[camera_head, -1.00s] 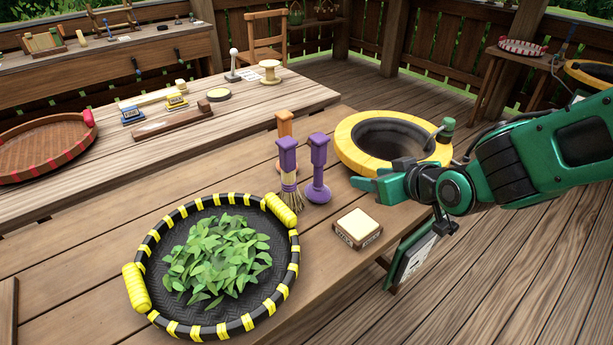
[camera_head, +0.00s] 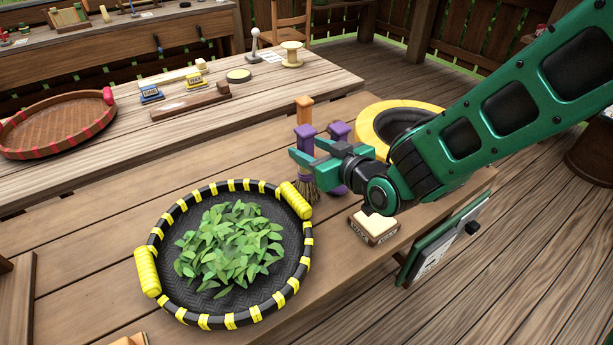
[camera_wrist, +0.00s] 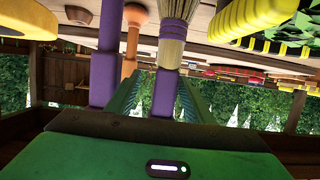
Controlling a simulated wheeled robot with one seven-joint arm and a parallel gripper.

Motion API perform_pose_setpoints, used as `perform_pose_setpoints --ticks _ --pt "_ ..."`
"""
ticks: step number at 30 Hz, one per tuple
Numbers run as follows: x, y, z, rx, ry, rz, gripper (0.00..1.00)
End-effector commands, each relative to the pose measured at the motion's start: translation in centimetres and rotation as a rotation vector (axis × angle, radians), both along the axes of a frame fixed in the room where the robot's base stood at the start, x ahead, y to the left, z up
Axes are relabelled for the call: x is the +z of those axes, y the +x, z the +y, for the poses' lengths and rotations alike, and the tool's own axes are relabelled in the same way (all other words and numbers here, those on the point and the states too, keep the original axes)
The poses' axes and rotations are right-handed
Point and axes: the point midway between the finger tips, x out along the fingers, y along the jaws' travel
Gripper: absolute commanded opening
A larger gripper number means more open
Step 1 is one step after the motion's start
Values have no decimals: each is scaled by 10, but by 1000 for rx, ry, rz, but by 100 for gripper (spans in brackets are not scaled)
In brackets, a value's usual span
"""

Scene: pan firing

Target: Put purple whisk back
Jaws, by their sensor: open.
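The purple whisk (camera_head: 306,132) stands upright on the wooden table, its purple handle up and straw bristles down, partly hidden by my gripper (camera_head: 306,150). In the wrist view, which is upside down, the whisk's handle (camera_wrist: 165,92) lies between the two green fingers, which are open; I cannot tell if either touches it. A purple tool with a flared base (camera_head: 339,131) stands close by on the right. An orange one (camera_head: 303,104) stands just behind. Their lower parts are mostly covered in the head view.
A round black-and-yellow tray (camera_head: 160,213) of green leaves sits at front left of the whisk. A block with a cream top (camera_head: 375,224) lies at front right. A yellow-rimmed pan opening (camera_head: 372,128) is behind my arm. A red-brown basket (camera_head: 50,135) is far left.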

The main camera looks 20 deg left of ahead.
Motion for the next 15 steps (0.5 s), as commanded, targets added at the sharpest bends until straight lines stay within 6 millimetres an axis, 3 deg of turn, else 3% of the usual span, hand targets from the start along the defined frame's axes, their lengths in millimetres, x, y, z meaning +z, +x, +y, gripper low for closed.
perform_pose_setpoints --ticks 6,15 --pt "-5 13 27 1 0 -1 48" --pt "-11 26 40 0 0 0 48"
